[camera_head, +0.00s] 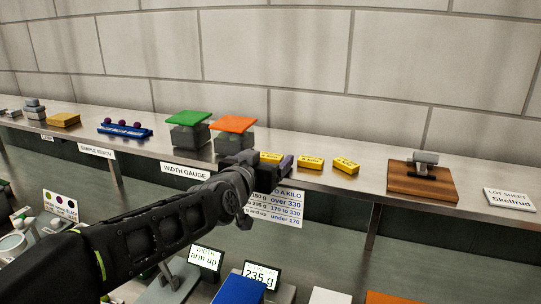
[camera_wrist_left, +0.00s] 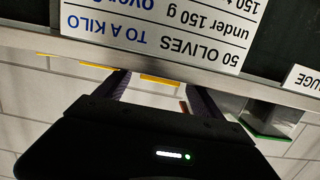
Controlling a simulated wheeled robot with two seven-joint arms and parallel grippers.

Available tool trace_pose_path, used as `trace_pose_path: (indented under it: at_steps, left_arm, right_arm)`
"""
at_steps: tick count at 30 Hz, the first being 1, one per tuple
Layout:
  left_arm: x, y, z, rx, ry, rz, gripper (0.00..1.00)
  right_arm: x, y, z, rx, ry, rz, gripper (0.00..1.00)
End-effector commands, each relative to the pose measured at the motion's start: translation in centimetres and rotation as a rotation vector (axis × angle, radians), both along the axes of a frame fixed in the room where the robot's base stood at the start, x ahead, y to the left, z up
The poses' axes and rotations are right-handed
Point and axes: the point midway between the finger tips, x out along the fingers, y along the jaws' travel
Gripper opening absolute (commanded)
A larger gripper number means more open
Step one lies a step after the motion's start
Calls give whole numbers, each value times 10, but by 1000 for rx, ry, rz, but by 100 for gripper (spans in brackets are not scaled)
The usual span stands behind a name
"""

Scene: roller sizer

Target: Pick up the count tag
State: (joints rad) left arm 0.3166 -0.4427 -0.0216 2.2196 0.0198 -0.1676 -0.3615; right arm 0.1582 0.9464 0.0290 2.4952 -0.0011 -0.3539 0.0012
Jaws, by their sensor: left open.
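Three small yellow tags lie in a row on the metal shelf: a left tag (camera_head: 270,157), a middle tag (camera_head: 311,163) and a right tag (camera_head: 345,166). Their print is too small to read, so I cannot tell which is the count tag. My left gripper (camera_head: 270,169) is at the shelf's front edge, by the left tag, and partly covers it. In the left wrist view the gripper (camera_wrist_left: 162,92) is open, with a yellow strip (camera_wrist_left: 160,79) showing between its fingers. No contact is visible. My right gripper is out of view.
The shelf (camera_head: 380,188) also holds a green-topped block (camera_head: 189,133), an orange-topped block (camera_head: 233,138), a wooden board with a stamp-like tool (camera_head: 422,180) and a lot sheet (camera_head: 510,199). An olives-per-kilo sign (camera_head: 278,212) hangs below the edge. A scale display (camera_head: 261,277) stands lower.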

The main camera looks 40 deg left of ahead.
Motion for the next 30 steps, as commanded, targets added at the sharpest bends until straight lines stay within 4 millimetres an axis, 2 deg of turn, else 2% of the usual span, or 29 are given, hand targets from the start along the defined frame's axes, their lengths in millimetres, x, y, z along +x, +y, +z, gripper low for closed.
trace_pose_path:
  at_steps: [17, 30]
  left_arm:
    - [0, 0, 0, 0, -1, 0, 78]
    - [0, 0, 0, 0, -1, 0, 43]
  right_arm:
    - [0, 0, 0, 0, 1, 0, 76]
    - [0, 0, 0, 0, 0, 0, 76]
